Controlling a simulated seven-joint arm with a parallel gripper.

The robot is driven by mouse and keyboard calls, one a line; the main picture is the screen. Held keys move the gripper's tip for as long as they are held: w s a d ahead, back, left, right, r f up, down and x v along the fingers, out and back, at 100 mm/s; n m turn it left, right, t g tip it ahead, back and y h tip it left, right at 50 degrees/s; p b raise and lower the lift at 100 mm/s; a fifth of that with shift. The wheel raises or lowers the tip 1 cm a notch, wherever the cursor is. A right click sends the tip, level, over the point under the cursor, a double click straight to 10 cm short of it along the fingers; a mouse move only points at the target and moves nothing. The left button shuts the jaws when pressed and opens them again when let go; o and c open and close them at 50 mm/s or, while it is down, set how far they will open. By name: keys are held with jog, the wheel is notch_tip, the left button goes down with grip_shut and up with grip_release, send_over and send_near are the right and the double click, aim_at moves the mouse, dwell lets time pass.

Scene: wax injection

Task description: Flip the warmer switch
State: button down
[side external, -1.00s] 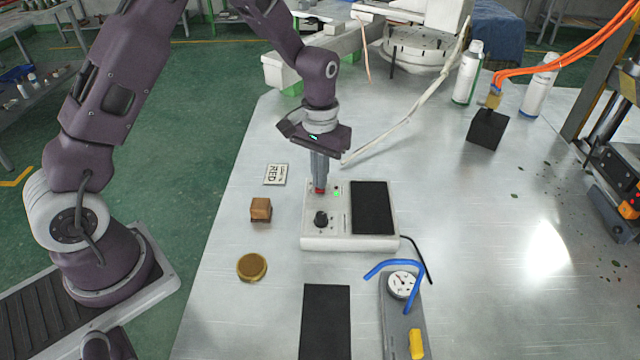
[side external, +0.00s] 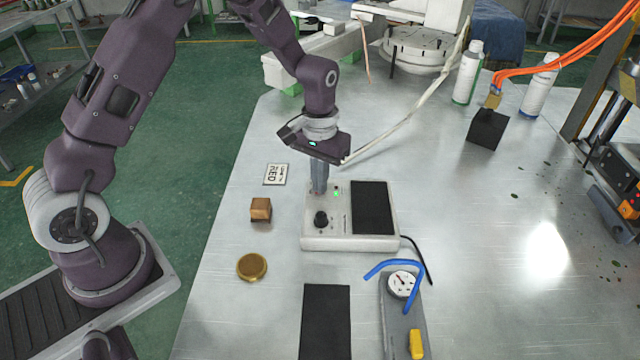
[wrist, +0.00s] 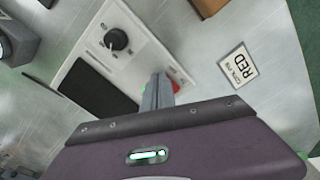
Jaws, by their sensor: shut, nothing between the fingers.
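The warmer (side external: 348,243) is a white box on the metal table, with a black plate (side external: 373,208), a black knob (side external: 321,219) and a lit green light (side external: 336,193). My gripper (side external: 319,191) is shut and points down at the box's far left corner, where the switch is. In the wrist view the red switch (wrist: 174,85) shows partly behind my gripper (wrist: 158,80), close beside the fingertips. I cannot tell whether they touch. The knob (wrist: 116,40) and the warmer's black plate (wrist: 97,90) are clear in the wrist view.
A card marked RED (side external: 276,174), a brown block (side external: 261,209) and a gold disc (side external: 252,266) lie left of the warmer. A black mat (side external: 325,320) and a gauge (side external: 402,285) with a blue hose lie in front. The table to the right is mostly clear.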

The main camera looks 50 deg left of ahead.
jog(key=shift+r, duration=3.45)
jog(key=s+d+r+m+t, duration=0.1)
jog(key=s+d+r+t, duration=0.15)
jog(key=s+r, duration=1.1)
jog(key=s+r+m+t, duration=0.2)
jog(key=s+t, duration=0.1)
jog(key=s, duration=0.9)
jog(key=shift+s+r, duration=0.2)
jog(key=shift+r, duration=0.1)
